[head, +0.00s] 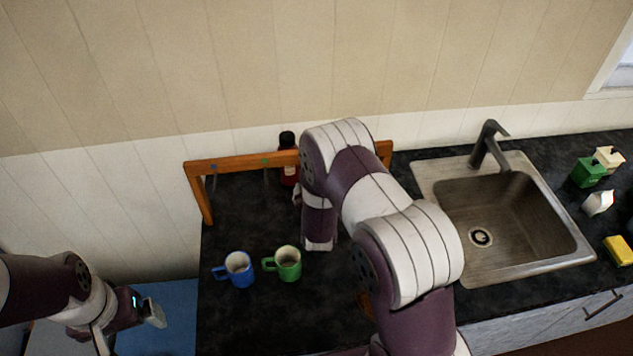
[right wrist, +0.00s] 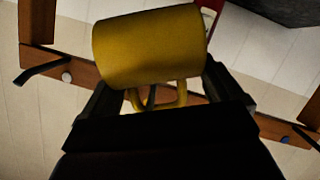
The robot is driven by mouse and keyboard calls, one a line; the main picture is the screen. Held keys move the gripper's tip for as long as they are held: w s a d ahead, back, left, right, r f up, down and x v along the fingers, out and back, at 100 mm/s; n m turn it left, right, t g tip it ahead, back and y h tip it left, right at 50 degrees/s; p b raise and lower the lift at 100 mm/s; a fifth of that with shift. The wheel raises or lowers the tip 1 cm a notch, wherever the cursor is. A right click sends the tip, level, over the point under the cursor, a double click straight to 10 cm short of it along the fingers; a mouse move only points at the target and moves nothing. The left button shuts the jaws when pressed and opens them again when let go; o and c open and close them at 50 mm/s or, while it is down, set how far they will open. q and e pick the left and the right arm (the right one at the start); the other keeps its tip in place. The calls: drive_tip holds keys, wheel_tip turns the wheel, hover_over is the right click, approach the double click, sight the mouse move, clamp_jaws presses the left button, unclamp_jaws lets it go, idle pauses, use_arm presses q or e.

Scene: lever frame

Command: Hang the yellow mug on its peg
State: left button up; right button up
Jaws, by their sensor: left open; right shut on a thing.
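The yellow mug (right wrist: 150,45) fills the upper middle of the right wrist view, tilted, with its handle (right wrist: 172,98) towards me. My right gripper (right wrist: 160,92) is shut on it at the handle. A dark, thin piece shows within the handle loop; I cannot tell whether it is a peg through it. The wooden frame (right wrist: 75,68) passes behind the mug, with a dark peg (right wrist: 42,69) to the left and another at the right edge. In the head view my right arm hides the mug and part of the frame (head: 240,161). My left gripper (head: 126,328) is open and empty at lower left.
A blue mug (head: 239,269) and a green mug (head: 288,263) stand on the dark counter (head: 245,325) before the frame. A dark-capped red bottle (head: 288,145) stands behind it. A sink (head: 500,225), cartons (head: 588,172) and a yellow sponge (head: 619,250) are at right.

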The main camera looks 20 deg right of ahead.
drive_tip(key=o, duration=1)
drive_tip(key=shift+s, duration=0.1)
drive_tip(key=shift+s+a, duration=0.2)
drive_tip(key=shift+s, duration=0.05)
drive_tip(key=b+v, duration=0.3)
drive_tip(key=v, duration=0.9)
drive_tip(key=shift+d+r, duration=0.1)
drive_tip(key=shift+r, duration=0.05)
